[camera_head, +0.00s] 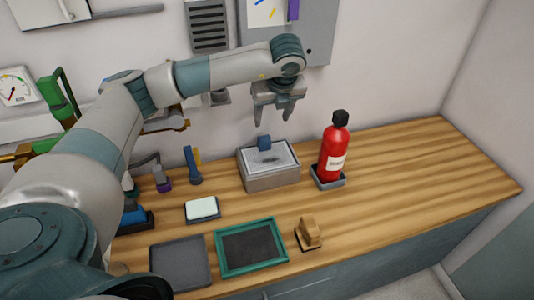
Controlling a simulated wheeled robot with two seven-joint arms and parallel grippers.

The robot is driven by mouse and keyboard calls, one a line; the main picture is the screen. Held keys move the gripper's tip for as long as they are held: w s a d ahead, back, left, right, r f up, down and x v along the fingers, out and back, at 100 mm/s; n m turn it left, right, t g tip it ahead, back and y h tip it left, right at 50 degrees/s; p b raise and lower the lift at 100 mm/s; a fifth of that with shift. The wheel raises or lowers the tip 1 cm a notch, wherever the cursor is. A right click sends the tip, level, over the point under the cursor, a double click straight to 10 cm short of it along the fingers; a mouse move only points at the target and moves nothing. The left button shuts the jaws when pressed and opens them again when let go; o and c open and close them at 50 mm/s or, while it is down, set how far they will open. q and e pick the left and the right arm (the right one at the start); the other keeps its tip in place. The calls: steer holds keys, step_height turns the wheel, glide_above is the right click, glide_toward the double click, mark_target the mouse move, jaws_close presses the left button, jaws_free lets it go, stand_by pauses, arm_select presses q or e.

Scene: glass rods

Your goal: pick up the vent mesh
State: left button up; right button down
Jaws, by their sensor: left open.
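A light panel (283,154), with a blue block-like grip (264,142) at its back edge and a dark patch in its middle, sits in the top of a grey box (272,181) on the wooden counter. It may be the vent mesh, but its surface is too small to tell for sure. My left gripper (278,114) is open and empty, fingers pointing down. In the picture it is above the grip and slightly to its right, apart from it. My right gripper is not in view.
A red extinguisher (334,150) stands close right of the box. In front are a white pad (202,207), a dark grey tray (180,262), a teal-framed dark panel (223,256) and a tan wooden block (308,233). A slatted grille (208,25) is on the wall. The counter's right is clear.

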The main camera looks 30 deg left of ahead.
arm_select(q)
steer(key=p, duration=0.4)
glide_toward(265, 140)
steer(key=x, duration=0.5)
steer(key=shift+w+d+f, duration=0.1)
steer(key=shift+w+d, duration=0.05)
steer(key=shift+w+f, duration=0.1)
steer(key=shift+f, duration=0.4)
steer(key=shift+w+a+f+p, duration=0.15)
steer(key=shift+a+f+p, duration=0.3)
steer(key=shift+p, duration=0.6)
steer(key=p+x, duration=0.1)
steer(key=x, duration=0.2)
steer(key=shift+p, duration=0.3)
steer(key=shift+w+a+f, duration=0.1)
steer(key=shift+a+f, duration=0.05)
steer(key=shift+f, duration=0.45)
